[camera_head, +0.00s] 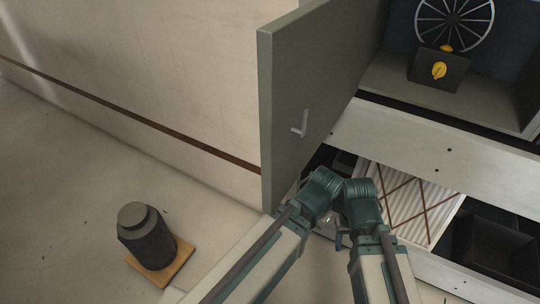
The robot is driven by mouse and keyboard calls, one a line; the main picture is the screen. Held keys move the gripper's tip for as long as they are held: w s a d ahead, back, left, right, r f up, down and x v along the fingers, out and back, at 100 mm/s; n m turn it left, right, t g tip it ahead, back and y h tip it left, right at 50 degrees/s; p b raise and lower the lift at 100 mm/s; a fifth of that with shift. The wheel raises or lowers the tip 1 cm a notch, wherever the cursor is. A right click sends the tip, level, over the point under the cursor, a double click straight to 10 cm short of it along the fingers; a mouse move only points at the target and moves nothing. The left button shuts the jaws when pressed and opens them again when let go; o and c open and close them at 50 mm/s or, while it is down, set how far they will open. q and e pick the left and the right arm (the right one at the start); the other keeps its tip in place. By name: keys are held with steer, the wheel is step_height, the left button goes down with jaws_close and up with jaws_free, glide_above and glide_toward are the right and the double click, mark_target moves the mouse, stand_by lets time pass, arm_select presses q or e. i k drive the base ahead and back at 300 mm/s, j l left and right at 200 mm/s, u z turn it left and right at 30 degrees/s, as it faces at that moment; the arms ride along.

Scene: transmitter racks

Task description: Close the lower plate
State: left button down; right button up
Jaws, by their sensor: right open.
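A grey-green plate (296,110) stands swung open at the upper middle, with a small metal handle (300,125) on its face. Its far side meets the rack's upper compartment. I cannot tell whether it is the lower plate. Below the pale cross rail (440,153), the lower opening of the rack is uncovered. My right gripper (342,238) is near the lower opening, below the plate's bottom corner; it is small, partly hidden by my arm links, and open. No thing shows between its fingers. My left gripper is not in view.
A ribbed white panel with brown crossing lines (408,203) is in the lower opening. A dark cylinder (146,236) stands on a wooden base (163,268) at lower left. Floor around it is clear.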

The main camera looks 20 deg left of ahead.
mark_target(312, 56)
steer(key=k+l+u, duration=0.2)
steer(key=k+u, duration=0.65)
